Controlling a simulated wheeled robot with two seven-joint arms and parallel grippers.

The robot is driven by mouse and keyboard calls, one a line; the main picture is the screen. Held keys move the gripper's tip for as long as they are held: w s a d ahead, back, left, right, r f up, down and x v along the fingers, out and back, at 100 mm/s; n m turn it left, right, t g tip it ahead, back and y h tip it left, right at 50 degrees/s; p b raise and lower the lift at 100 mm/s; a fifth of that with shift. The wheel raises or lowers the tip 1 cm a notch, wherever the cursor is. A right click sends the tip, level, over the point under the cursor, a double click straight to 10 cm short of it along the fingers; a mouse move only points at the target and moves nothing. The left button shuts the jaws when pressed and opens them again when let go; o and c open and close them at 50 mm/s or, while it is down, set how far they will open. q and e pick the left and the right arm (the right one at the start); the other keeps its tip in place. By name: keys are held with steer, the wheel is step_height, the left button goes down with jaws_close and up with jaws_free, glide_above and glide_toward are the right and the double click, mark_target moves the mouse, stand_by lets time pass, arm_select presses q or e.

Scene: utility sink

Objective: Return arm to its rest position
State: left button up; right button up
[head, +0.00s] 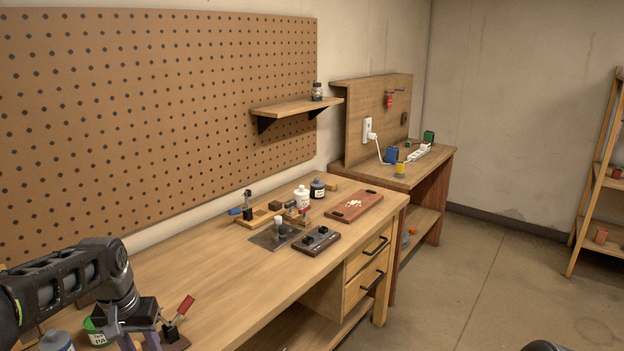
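My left arm comes in from the left, low in the head view, over the near end of the wooden workbench (190,285). Its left gripper (140,344) points down at the bottom edge. Its two fingers stand apart with a gap between them, and I see nothing held in the gap. The fingertips are cut off by the frame. A red-handled clamp (180,314) stands just right of the gripper. A green-rimmed can (95,333) is just left of it. My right gripper is not in view.
A grey-lidded jar (57,341) is near the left arm. Farther along the bench are bottles (302,196), a dark block with knobs (316,241) and a reddish board (354,206). The bench middle is clear. A pegboard (150,110) backs it, with a small shelf (290,106).

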arm_select(q)
steer(key=w+d+f+t+h, duration=0.1)
steer(key=w+d+f+t, duration=0.2)
steer(key=w+d+f, duration=0.35)
steer(key=s+d+f+h, duration=0.1)
steer(key=s+d+f, duration=0.2)
steer(key=d+f, duration=0.35)
steer(key=s+d+f+h, duration=0.1)
steer(key=s+d+f, duration=0.2)
steer(key=d+f, duration=0.35)
steer(key=s+d+f+g, duration=0.1)
steer(key=s+d+f, duration=0.2)
steer(key=s+f, duration=0.2)
steer(key=s+d+f+g, duration=0.1)
steer(key=s+d+f, duration=0.2)
steer(key=s, duration=0.9)
steer(key=s+d+f+g+h, duration=0.1)
steer(key=s+d+f+g, duration=0.1)
steer(key=s+d+f, duration=0.2)
steer(key=s+f, duration=0.3)
steer(key=s, duration=0.1)
steer(key=shift+s+f, duration=0.2)
steer(key=shift+f, duration=0.15)
steer(key=shift+a, duration=0.1)
